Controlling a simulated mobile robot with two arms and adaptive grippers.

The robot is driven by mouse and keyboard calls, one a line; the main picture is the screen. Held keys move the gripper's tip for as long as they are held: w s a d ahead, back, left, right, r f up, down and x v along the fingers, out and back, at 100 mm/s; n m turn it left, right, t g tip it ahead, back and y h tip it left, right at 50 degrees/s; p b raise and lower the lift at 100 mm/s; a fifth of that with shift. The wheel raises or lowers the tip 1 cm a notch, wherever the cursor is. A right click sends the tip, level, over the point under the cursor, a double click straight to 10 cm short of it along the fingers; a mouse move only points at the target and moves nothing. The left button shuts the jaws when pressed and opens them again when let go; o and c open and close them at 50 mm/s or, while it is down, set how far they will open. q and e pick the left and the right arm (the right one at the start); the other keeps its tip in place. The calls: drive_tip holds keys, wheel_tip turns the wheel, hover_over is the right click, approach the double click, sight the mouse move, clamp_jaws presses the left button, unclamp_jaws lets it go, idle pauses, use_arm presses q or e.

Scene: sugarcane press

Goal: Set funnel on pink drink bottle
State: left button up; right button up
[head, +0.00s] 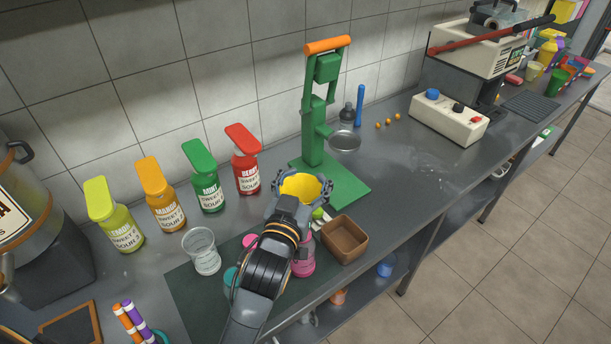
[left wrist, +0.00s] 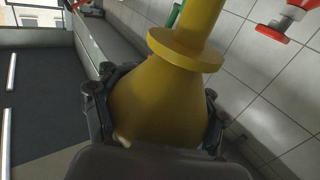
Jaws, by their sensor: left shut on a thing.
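The yellow funnel (head: 301,187) is held in my left gripper (head: 302,188), above the counter in front of the green press. The left wrist view shows the funnel (left wrist: 160,100) between the fingers (left wrist: 155,115), with its collar and spout pointing away from the palm. The pink drink bottle (head: 304,262) stands on the dark mat, below and just right of my left wrist, partly hidden by my arm. The funnel and the bottle are apart. My right gripper is not in view.
A green press (head: 318,130) stands behind the funnel. A brown square box (head: 345,238) sits right of the pink bottle, and a clear cup (head: 202,252) stands on the left. Several syrup bottles line the wall. The counter right of the press has free room.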

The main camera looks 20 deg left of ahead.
sight(304, 200)
use_arm(q)
drive_tip(key=shift+f, duration=0.45)
drive_tip(key=shift+f+b, duration=0.35)
drive_tip(key=shift+b, duration=0.25)
drive_tip(key=shift+f+b, duration=0.65)
drive_tip(key=shift+b, duration=0.05)
drive_tip(key=shift+f+b, duration=0.85)
drive_tip(key=shift+f, duration=0.05)
drive_tip(key=shift+f+b, duration=0.55)
drive_tip(key=shift+f, duration=0.4)
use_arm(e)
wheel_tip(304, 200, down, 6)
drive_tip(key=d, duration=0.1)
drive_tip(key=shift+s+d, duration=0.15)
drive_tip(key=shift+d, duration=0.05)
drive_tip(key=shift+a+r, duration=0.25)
use_arm(q)
drive_tip(key=o, duration=1.3)
drive_tip(key=shift+c, duration=0.2)
